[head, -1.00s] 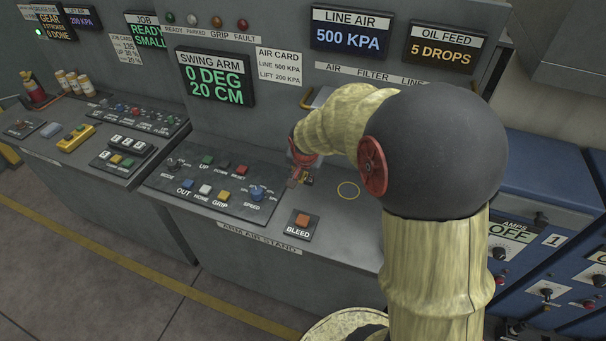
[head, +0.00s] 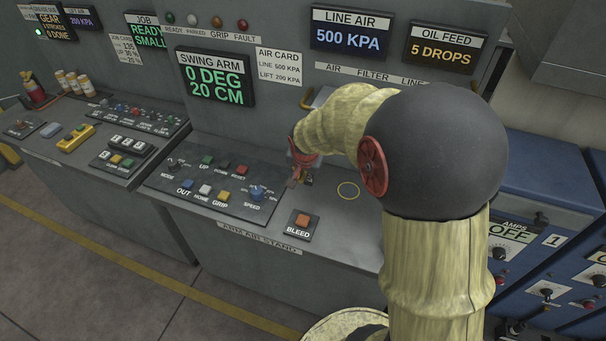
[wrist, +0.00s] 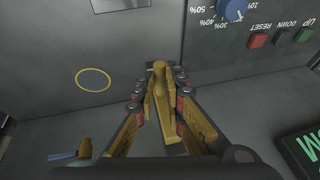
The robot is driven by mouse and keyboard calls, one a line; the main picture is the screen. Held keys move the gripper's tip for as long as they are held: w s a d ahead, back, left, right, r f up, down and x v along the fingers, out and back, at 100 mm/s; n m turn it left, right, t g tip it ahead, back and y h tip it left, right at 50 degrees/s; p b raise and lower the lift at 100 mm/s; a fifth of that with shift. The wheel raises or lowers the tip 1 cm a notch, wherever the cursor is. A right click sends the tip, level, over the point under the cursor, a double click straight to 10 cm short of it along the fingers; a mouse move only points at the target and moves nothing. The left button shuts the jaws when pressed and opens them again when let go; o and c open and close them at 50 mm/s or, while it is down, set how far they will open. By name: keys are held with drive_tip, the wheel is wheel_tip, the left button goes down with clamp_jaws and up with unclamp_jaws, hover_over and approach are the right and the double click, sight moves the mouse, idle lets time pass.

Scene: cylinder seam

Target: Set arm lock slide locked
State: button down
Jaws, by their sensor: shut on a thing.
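My gripper (wrist: 160,97) is shut on a yellow upright piece with a rounded knob (wrist: 158,76), seen between its fingertips in the wrist view; I take it as the arm lock slide. No lock marking is readable. In the head view my gripper (head: 300,179) is low over the arm air stand, just right of the button panel (head: 216,188), and my arm and its fingers hide most of the slide. The swing arm display (head: 214,78) reads 0 DEG, 20 CM.
The speed knob (wrist: 233,9) and buttons lie close beside my gripper. The bleed button (head: 302,220) is in front. A blue-ended handle (wrist: 68,155) shows at the wrist view's lower left.

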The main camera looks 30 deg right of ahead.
sight(303, 178)
wheel_tip(303, 178, up, 5)
drive_tip(key=shift+r+p, duration=0.1)
drive_tip(key=shift+p, duration=1.05)
drive_tip(key=shift+w, duration=0.1)
drive_tip(key=c, duration=1.8)
unclamp_jaws()
drive_tip(key=shift+c, duration=0.2)
drive_tip(key=v, duration=1.1)
drive_tip(key=shift+s+r, duration=0.3)
drive_tip(key=shift+a, duration=0.1)
